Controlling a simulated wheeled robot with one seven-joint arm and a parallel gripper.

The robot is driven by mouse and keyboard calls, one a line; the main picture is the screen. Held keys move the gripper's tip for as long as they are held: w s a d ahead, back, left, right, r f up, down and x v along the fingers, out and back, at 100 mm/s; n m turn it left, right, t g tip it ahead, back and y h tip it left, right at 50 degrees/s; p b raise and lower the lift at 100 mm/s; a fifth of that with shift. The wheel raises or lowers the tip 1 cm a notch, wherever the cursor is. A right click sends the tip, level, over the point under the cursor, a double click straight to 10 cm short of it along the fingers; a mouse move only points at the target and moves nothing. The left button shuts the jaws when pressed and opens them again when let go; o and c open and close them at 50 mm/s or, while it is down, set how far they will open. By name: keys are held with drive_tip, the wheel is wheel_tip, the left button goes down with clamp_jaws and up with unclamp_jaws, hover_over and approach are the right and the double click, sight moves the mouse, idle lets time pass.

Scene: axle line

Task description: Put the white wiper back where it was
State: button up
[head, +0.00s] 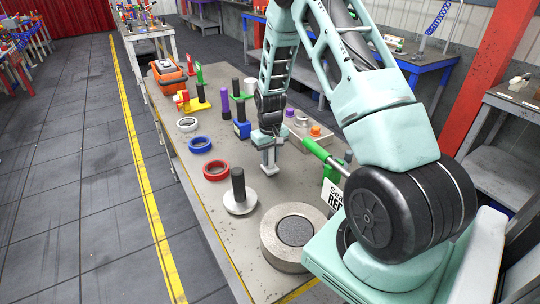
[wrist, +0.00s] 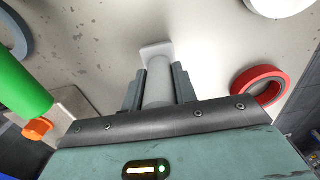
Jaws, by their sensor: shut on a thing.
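The white wiper (wrist: 159,78) is upright between the two dark fingers of my gripper (wrist: 157,90) in the wrist view. Its pale flat foot (wrist: 157,48) reaches past the fingertips. In the head view my gripper (head: 267,141) points down over the middle of the workbench (head: 190,107). The white wiper (head: 269,162) shows below it, with its foot close to the bench top. I cannot tell whether the foot touches the bench. The fingers hide part of the wiper.
A red ring (head: 216,170) and a blue ring (head: 200,145) lie left of my gripper. A round metal piece with a dark handle (head: 238,187) and a thick metal ring (head: 272,250) stand nearer. A green cylinder (head: 316,150) is close on the right. Bare bench surrounds the wiper.

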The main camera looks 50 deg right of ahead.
drive_tip(key=shift+f, duration=0.2)
drive_tip(key=shift+f, duration=0.2)
drive_tip(key=o, duration=1)
drive_tip(key=shift+r, duration=0.2)
